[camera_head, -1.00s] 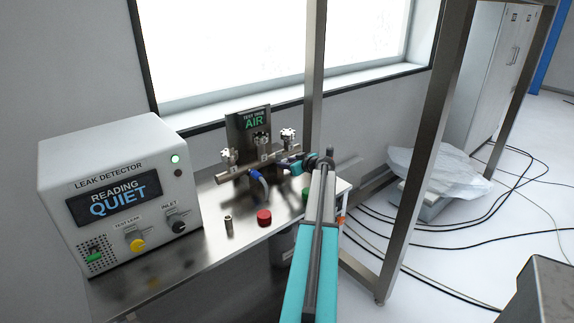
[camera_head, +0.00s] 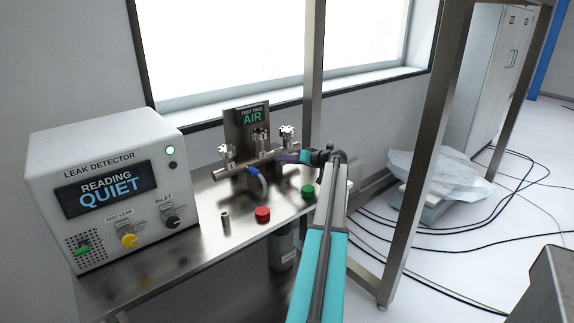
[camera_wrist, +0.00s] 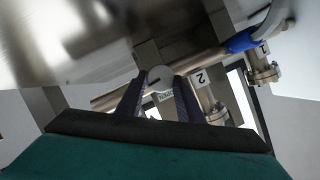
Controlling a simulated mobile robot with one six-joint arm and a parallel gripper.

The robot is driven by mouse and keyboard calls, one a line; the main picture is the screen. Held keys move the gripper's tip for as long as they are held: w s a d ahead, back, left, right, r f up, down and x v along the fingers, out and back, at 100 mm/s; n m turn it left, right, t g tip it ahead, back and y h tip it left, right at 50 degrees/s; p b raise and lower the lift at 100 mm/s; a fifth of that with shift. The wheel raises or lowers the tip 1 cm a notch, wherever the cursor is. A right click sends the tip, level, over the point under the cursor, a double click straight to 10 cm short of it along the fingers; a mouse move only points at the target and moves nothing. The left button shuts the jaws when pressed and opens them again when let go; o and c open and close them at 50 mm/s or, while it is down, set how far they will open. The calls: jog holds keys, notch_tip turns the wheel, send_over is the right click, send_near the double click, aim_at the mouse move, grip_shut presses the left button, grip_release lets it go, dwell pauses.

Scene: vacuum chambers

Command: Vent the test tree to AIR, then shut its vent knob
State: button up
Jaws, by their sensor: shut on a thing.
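The test tree (camera_head: 236,168) is a metal manifold with several valves on the bench, under a dark plate (camera_head: 250,118) reading "TEST TREE AIR" in green. My gripper (camera_head: 290,157) reaches its right end from the right. In the wrist view, my gripper (camera_wrist: 160,92) has its two dark fingers either side of a pale round knob (camera_wrist: 160,75), shut on it. Tags "1" and "2" mark nearby branches. How far the knob is turned cannot be told.
The leak detector (camera_head: 112,185) at left reads "QUIET" with a green lamp lit. A small metal cylinder (camera_head: 225,222), a red cap (camera_head: 263,214) and a green cap (camera_head: 308,190) stand on the bench (camera_head: 180,248). A frame post (camera_head: 425,150) stands right of my arm.

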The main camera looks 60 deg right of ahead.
jog(key=shift+m, duration=0.4)
jog(key=o, duration=1.1)
jog(key=shift+c, duration=0.2)
jog(key=d+b+v, duration=0.1)
jog(key=v, duration=1.2)
jog(key=shift+s+a+b, duration=0.3)
jog(key=shift+s, duration=0.15)
jog(key=shift+f, duration=0.1)
